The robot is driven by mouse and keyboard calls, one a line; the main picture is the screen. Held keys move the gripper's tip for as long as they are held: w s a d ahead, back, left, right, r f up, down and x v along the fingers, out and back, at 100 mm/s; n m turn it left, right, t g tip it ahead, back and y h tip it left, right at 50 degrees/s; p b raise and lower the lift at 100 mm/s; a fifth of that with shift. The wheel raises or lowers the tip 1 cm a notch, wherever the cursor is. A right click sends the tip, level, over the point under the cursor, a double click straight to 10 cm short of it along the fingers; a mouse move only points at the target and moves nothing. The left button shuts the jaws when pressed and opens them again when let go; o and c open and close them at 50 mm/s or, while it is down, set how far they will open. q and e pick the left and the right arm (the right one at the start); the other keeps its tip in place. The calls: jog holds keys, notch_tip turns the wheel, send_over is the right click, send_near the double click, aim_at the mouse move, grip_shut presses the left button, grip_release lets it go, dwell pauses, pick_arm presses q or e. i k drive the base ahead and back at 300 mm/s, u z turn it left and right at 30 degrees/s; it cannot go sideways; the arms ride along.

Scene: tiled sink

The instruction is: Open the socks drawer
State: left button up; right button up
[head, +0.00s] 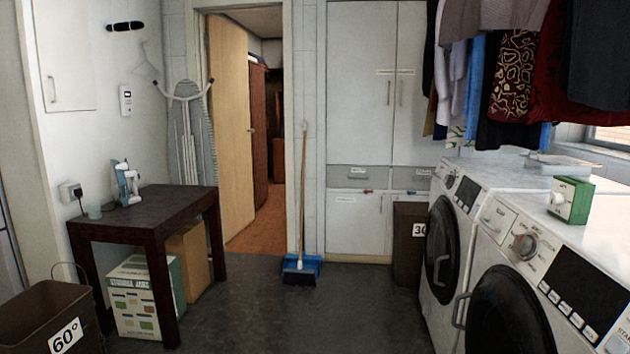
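A tall white cabinet (361,90) stands against the back wall. At its mid height a row of shallow grey drawers looks shut. The left drawer (345,180) and the right drawer (408,181) each carry a small white label, too small to read, so I cannot tell which is for socks. Small red and blue items show just below the drawers. Neither of my grippers is in view.
Two washing machines (462,190) line the right side under hanging clothes (515,80). A brown bin (408,240) partly blocks the cabinet's lower right. A broom (303,200) with blue dustpan stands left of the cabinet. A dark table (150,203) is left. The middle floor is clear.

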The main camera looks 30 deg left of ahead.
aim_at(337, 176)
jog(key=u, duration=0.55)
jog(key=i, duration=5.5)
jog(key=u, duration=1.15)
